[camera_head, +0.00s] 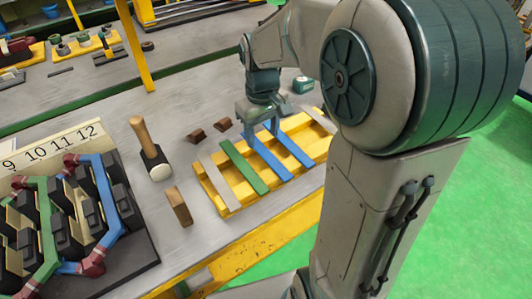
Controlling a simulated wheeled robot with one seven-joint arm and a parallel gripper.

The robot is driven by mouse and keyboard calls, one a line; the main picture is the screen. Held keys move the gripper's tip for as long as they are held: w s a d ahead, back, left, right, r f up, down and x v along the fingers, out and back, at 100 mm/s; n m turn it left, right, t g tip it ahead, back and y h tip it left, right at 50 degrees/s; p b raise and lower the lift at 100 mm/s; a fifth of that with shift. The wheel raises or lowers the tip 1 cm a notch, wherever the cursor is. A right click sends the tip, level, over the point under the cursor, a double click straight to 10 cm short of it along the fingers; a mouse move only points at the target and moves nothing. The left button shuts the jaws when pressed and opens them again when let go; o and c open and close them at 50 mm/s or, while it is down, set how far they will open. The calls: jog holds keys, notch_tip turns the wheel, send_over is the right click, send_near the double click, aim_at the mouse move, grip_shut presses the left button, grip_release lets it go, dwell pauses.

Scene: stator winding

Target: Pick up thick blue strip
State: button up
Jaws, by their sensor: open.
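Two blue strips lie side by side on a yellow slatted rack, a left one (269,160) and a right one (297,152). They look alike in width, so I cannot tell which is the thick one. My gripper (259,127) points down over the far ends of the two blue strips and hides part of them. Its jaws are open, and I see nothing held between them. I cannot tell whether the fingertips touch a strip.
The rack (232,209) also bears a green strip (243,166) and grey strips (218,179). To its left are a mallet (158,171), a brown block (178,206) and the stator with coils (98,209). Small brown pieces (197,135) lie behind the rack.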

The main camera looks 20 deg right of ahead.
aim_at(265, 153)
jog(key=f, duration=0.5)
jog(key=shift+s+d, duration=0.1)
jog(key=shift+d, duration=0.2)
grip_shut()
jog(key=shift+r, duration=0.15)
